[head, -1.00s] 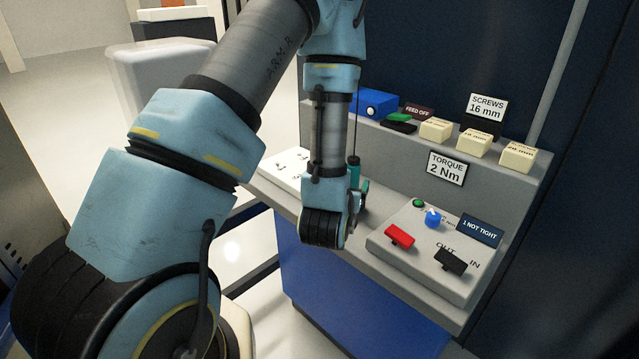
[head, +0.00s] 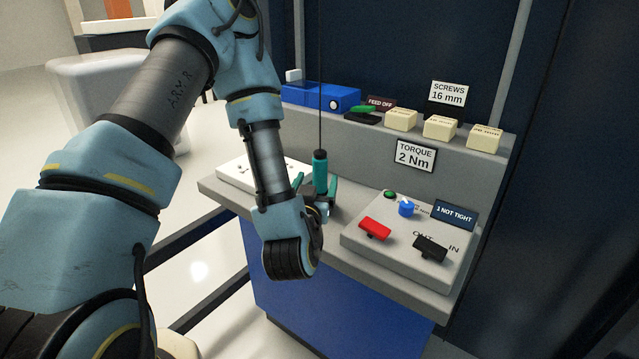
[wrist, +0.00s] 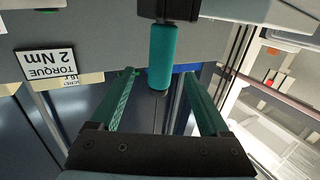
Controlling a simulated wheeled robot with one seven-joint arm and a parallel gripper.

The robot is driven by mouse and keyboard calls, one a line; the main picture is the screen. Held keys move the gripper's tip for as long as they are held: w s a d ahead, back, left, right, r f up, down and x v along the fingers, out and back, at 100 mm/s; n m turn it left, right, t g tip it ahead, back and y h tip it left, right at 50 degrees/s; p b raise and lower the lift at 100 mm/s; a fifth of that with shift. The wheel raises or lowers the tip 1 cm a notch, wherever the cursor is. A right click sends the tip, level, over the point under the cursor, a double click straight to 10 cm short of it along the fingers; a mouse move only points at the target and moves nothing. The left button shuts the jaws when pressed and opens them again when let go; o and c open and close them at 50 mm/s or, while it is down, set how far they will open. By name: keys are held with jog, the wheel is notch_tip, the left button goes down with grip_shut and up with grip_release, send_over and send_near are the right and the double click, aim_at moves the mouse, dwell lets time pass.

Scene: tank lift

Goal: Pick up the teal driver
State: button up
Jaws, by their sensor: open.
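The teal driver (head: 320,170) stands upright above the bench, with a thin dark cord running up from its top. In the upside-down wrist view, its teal handle (wrist: 162,55) leads to a black part at the top edge. My gripper (head: 315,187) is open, its teal fingers spread to either side of the driver. In the wrist view my gripper (wrist: 160,73) has the handle's cord end lined up between its fingertips, with a gap on each side. Most of the handle lies beyond the tips. The driver's lower end is hidden behind my wrist in the head view.
Right of the driver is a control box (head: 400,245) with a red switch (head: 375,228), black switch (head: 430,248) and blue knob (head: 406,208). A white panel (head: 262,174) lies left. Cream boxes (head: 440,128) and a blue box (head: 320,96) sit on the back ledge.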

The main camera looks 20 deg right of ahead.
aim_at(321, 160)
jog(key=shift+w, duration=0.3)
jog(key=shift+w+d+r, duration=0.4)
jog(key=shift+w+d, duration=0.3)
jog(key=shift+w, duration=0.1)
jog(key=p+x, duration=0.2)
jog(key=x, duration=0.3)
jog(key=shift+w+r+p, duration=0.15)
jog(key=shift+r+p, duration=0.15)
jog(key=shift+p, duration=0.1)
jog(key=shift+w+d+f, duration=0.1)
jog(key=shift+w+d, duration=0.15)
jog(key=shift+w, duration=0.05)
grip_shut()
